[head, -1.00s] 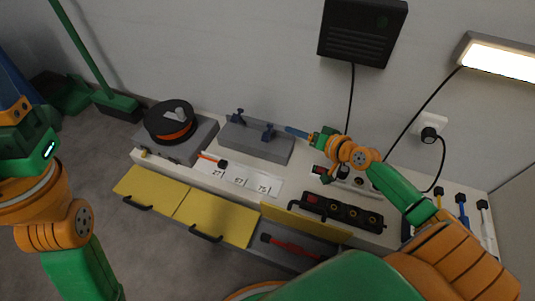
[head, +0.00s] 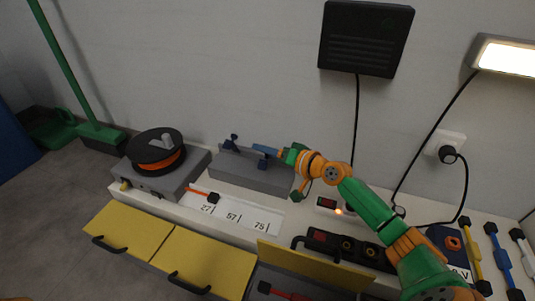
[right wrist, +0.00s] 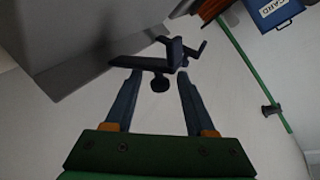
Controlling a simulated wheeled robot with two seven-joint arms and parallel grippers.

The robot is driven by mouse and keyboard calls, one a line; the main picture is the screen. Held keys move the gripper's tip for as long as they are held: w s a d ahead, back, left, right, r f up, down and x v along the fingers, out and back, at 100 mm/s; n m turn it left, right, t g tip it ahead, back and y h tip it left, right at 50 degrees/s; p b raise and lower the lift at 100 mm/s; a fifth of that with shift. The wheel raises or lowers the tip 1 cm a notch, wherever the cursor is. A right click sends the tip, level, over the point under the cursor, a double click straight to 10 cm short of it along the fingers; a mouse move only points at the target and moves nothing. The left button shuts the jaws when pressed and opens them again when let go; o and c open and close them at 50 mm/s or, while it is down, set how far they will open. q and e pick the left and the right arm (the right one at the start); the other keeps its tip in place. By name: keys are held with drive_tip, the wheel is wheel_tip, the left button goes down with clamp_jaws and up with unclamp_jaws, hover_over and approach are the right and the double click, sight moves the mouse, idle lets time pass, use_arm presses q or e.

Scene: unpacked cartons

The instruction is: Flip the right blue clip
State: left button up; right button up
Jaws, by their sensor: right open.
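The right blue clip (head: 262,163) stands on the grey block (head: 240,177) on the workbench; my right gripper partly covers it in the head view. My right gripper (head: 258,149) reaches it from the right. In the right wrist view the dark blue clip (right wrist: 140,62), with its round knob, lies between the fingertips of the open gripper (right wrist: 159,80). I cannot tell whether a finger touches it. The left blue clip (head: 230,143) stands upright farther left on the same block. My left gripper is out of view.
A spool with orange filament (head: 158,151) sits on a grey box at the left. A number strip (head: 232,215) lies before the block, with an orange-handled tool (head: 204,195). A black power strip (head: 345,246) and yellow drawers (head: 215,262) are in front. The wall is close behind.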

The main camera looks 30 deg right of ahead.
clamp_jaws()
idle(1.4)
